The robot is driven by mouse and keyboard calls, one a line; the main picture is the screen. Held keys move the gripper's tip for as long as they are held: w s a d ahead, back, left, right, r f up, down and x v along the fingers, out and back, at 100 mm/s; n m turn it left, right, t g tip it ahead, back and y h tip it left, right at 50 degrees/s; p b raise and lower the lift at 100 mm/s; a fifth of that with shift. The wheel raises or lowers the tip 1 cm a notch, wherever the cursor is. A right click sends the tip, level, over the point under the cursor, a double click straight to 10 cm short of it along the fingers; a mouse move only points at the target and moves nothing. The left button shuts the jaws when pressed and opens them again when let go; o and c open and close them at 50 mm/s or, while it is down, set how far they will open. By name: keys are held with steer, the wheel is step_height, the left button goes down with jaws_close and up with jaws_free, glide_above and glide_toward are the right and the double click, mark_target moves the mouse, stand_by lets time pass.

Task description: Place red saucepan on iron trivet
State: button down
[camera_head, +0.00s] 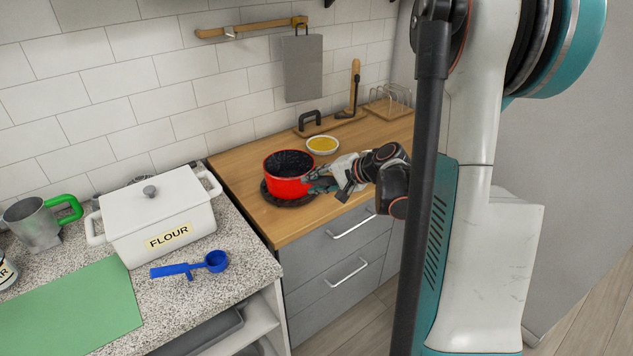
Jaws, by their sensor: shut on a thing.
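The red saucepan (286,186) stands upright on the wooden counter, at the iron trivet (303,202). The trivet is a dark, round piece whose rim shows under and around the pan's base. The pan looks seated on it, though any small gap is too small to tell. My gripper (322,182) reaches in from the right and is shut at the pan's right side, where the handle is hidden by the fingers. The inside of the pan is dark.
A white bowl with yellow contents (323,145) stands just behind the pan. A toast rack (388,103) is farther back. A white flour box (158,215) and a blue scoop (190,266) are on the speckled counter at left. The wood front edge is clear.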

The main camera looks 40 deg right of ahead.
steer(key=c, duration=1.4)
jaws_free()
steer(key=p+v, duration=0.3)
steer(key=v, duration=0.9)
